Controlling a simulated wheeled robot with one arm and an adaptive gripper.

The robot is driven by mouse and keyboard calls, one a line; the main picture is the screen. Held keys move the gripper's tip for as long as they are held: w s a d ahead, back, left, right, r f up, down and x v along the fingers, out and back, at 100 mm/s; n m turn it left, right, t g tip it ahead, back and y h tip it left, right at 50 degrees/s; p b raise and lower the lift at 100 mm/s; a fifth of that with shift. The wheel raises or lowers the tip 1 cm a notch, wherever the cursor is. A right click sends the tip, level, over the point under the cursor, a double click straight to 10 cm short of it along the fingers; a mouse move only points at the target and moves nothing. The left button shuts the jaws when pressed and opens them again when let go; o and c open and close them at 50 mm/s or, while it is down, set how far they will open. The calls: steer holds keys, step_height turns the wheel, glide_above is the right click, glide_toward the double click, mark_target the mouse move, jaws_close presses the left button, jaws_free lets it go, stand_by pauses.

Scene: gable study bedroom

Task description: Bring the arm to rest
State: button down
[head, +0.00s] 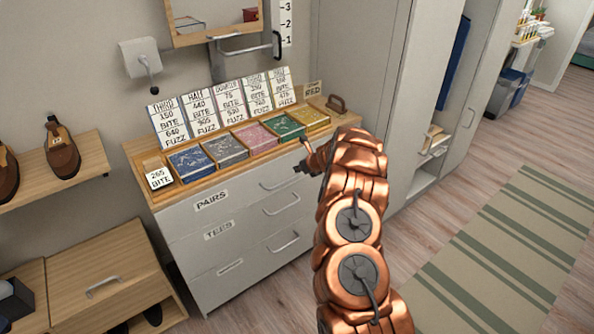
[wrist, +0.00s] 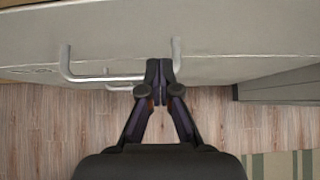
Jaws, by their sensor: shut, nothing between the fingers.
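My copper-coloured arm reaches up from the bottom of the head view toward the white drawer cabinet (head: 230,230). My gripper (head: 299,168) shows small and dark at the arm's end, in front of the cabinet's upper right part. In the wrist view my gripper (wrist: 160,68) has its two dark fingertips together with nothing between them. A drawer handle (wrist: 120,77) of the cabinet lies just left of and behind the fingertips in that view. I cannot tell whether the fingers touch the cabinet front.
The cabinet's wooden top (head: 137,150) holds several coloured boxes with price cards behind them. A wooden shelf (head: 90,158) with shoes is at left. A tall wardrobe (head: 425,90) stands right. A striped rug (head: 500,250) lies on open floor at right.

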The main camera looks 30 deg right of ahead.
steer(key=shift+p+v, duration=0.35)
steer(key=shift+v, duration=1.6)
steer(key=shift+s+f, duration=0.1)
steer(key=s+a+r+n+g+y, duration=0.1)
steer(key=s+a+r+n+y, duration=0.1)
steer(key=a+r+n, duration=0.6)
steer(key=s+a+r+n+y, duration=0.15)
steer(key=a+r, duration=0.35)
steer(key=a, duration=0.6)
steer(key=s+a+r+n+g+y, duration=0.1)
steer(key=s+a+r+n+g, duration=0.1)
steer(key=s+a+r+n, duration=0.35)
steer(key=s+a+r+n+g+y, duration=0.1)
steer(key=s+a+r+n+g, duration=0.15)
steer(key=s+a, duration=0.55)
steer(key=s+a+r+n+g+h, duration=0.15)
steer(key=s+n, duration=0.25)
steer(key=s, duration=0.5)
steer(key=s+a+r+n+g, duration=0.1)
steer(key=s+a+n, duration=0.1)
steer(key=s+n, duration=0.5)
steer(key=s+d+n+g+h, duration=0.1)
steer(key=s+d, duration=0.3)
steer(key=s, duration=0.8)
steer(key=s+d+n+g+h, duration=0.2)
steer(key=s+d+n+h, duration=0.2)
steer(key=s, duration=0.8)
steer(key=shift+s+f+n, duration=0.35)
steer(key=shift+s, duration=0.05)
